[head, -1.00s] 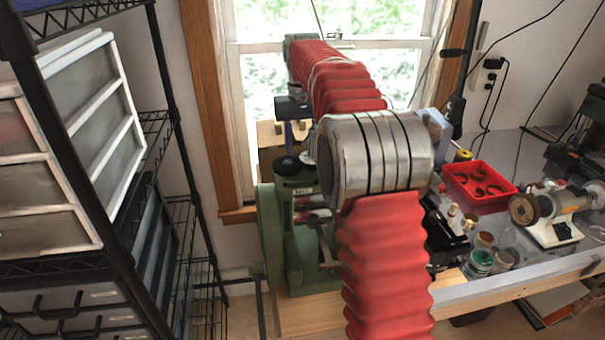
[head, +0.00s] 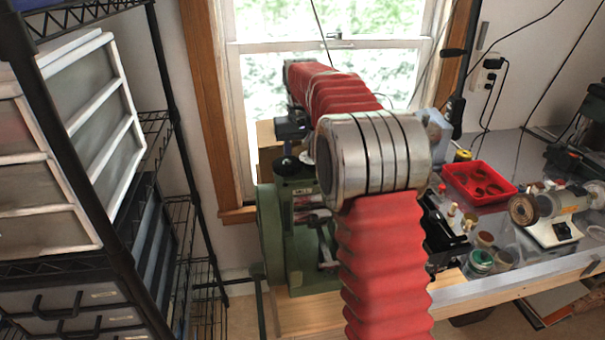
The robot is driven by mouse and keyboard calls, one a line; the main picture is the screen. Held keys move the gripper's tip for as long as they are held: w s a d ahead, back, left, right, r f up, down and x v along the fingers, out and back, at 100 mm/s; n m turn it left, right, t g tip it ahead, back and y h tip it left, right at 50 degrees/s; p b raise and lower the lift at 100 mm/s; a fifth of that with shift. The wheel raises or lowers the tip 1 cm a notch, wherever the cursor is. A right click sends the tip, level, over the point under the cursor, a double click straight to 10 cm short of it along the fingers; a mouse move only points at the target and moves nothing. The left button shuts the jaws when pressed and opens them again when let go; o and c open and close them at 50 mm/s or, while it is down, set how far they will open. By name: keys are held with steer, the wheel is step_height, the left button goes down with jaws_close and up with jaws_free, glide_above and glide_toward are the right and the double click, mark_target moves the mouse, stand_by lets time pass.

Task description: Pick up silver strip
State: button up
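I cannot make out a silver strip in the head view. My arm reaches away from me toward the window, over a green machine (head: 285,230). A dark part that looks like my gripper (head: 291,128) shows below the far end of the arm, just above the top of the green machine. Its fingers are too small and dark to tell whether they are open or shut, or whether they hold anything. My red arm sleeve and metal elbow hide part of the machine and the bench behind it.
A workbench (head: 470,288) on the right carries a red tray (head: 478,184) with dark parts, a small grinder (head: 550,215) and several jars (head: 480,260). A black wire shelf (head: 165,150) with drawers stands on the left. A window (head: 250,90) is behind the arm.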

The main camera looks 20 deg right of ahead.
stand_by(0.4)
jaws_close()
stand_by(0.4)
